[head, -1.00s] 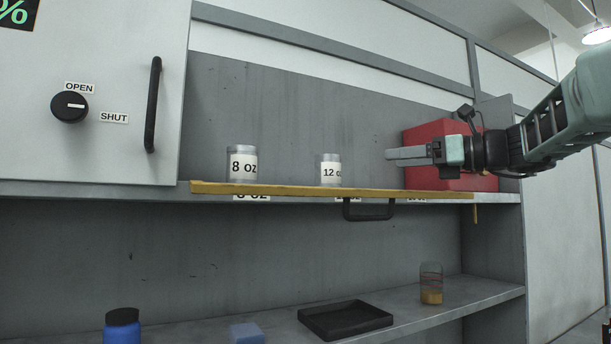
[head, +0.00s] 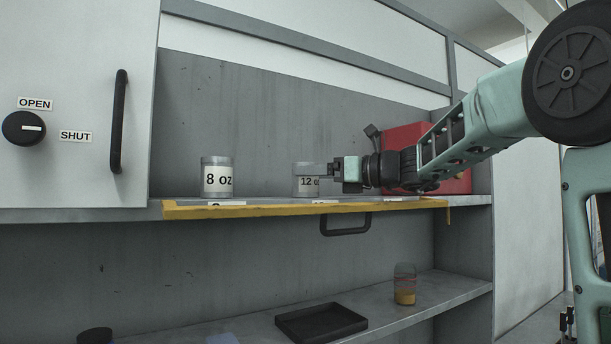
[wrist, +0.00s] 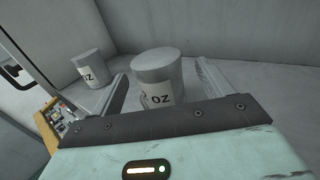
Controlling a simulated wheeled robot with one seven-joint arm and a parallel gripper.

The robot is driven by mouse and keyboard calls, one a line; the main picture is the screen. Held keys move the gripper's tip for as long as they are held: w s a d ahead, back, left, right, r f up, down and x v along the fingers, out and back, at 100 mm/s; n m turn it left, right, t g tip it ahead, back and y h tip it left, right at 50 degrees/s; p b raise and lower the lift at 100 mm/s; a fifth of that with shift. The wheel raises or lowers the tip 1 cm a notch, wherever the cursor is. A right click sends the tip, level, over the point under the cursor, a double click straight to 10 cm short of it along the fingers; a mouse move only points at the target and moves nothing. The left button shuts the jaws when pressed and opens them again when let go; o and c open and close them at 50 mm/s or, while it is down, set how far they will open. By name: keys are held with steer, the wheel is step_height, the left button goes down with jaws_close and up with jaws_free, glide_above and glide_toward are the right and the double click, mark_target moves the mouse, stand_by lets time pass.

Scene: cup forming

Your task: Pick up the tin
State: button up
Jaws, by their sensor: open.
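Two grey tins stand upright on the upper shelf. The tin labelled 8 OZ (head: 217,170) is on the left in the head view, and it also shows at the left in the wrist view (wrist: 92,70). The tin labelled 12 OZ (head: 303,184) is to its right, with its right side hidden behind my gripper. My gripper (head: 315,170) reaches in from the right and is open. In the wrist view the 12 OZ tin (wrist: 158,68) stands between the two fingers of my gripper (wrist: 163,88), with a gap visible on each side.
A yellow-edged ledge (head: 250,211) runs along the shelf front, with a black handle (head: 346,228) below. A red box (head: 452,184) stands behind my arm. A cabinet door with a knob (head: 24,128) is at left. A black tray (head: 321,322) and a jar (head: 404,285) sit on the lower shelf.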

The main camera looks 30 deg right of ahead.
steer(key=p+x, duration=0.2)
steer(key=x, duration=0.2)
steer(key=shift+w+a+f, duration=0.1)
steer(key=shift+a, duration=0.05)
steer(key=shift+c, duration=0.3)
steer(key=c, duration=1.1)
steer(key=shift+o, duration=0.2)
step_height(320, 180, up, 10)
steer(key=shift+b, duration=0.75)
